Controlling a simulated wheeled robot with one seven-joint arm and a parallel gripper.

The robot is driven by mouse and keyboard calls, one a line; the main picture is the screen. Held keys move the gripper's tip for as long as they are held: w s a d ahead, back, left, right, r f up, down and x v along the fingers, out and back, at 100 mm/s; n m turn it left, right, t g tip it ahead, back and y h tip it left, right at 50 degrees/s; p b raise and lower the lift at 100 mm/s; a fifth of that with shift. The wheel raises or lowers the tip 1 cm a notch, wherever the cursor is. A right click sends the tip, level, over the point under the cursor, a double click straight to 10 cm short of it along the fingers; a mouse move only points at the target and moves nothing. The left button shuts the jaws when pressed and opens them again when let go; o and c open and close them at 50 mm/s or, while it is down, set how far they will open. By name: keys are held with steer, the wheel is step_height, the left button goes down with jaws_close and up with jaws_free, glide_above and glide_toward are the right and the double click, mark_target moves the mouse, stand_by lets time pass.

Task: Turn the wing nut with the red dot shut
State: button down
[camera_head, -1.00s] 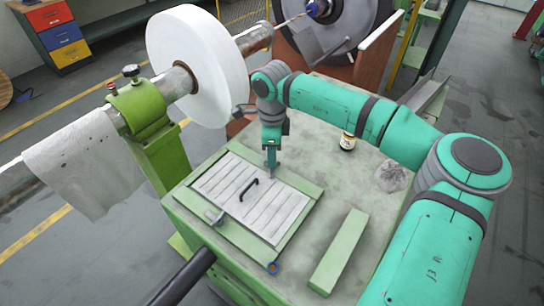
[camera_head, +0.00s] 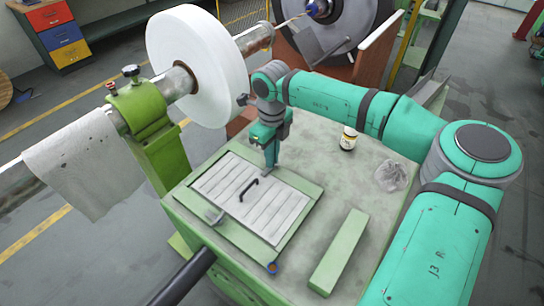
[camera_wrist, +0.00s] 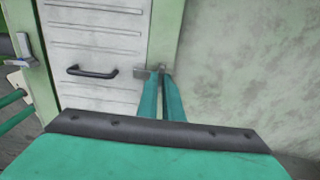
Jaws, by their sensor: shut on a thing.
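My gripper (camera_head: 270,166) points down at the far-right edge of the louvred light panel (camera_head: 225,190) on the green cabinet top. In the wrist view, my gripper (camera_wrist: 161,74) has its fingers close together around a small grey wing nut (camera_wrist: 142,72) at the panel's edge. The fingers hide most of it, and no red dot shows on it. A second grey latch piece (camera_head: 214,215) sits at the panel's opposite edge; it also shows at the left of the wrist view (camera_wrist: 22,48).
A black handle (camera_head: 249,189) stands up from the panel. On the cabinet top are a green bar (camera_head: 339,251), a small jar (camera_head: 348,139) and a crumpled clear bag (camera_head: 391,175). A white roll (camera_head: 197,65) stands behind left. The top right of the panel is mostly free.

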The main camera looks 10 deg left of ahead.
steer(key=shift+r, duration=0.1)
stand_by(0.3)
steer(key=c, duration=1.9)
jaws_free()
step_height(320, 180, up, 11)
steer(key=shift+d+f, duration=0.1)
steer(key=shift+f, duration=0.1)
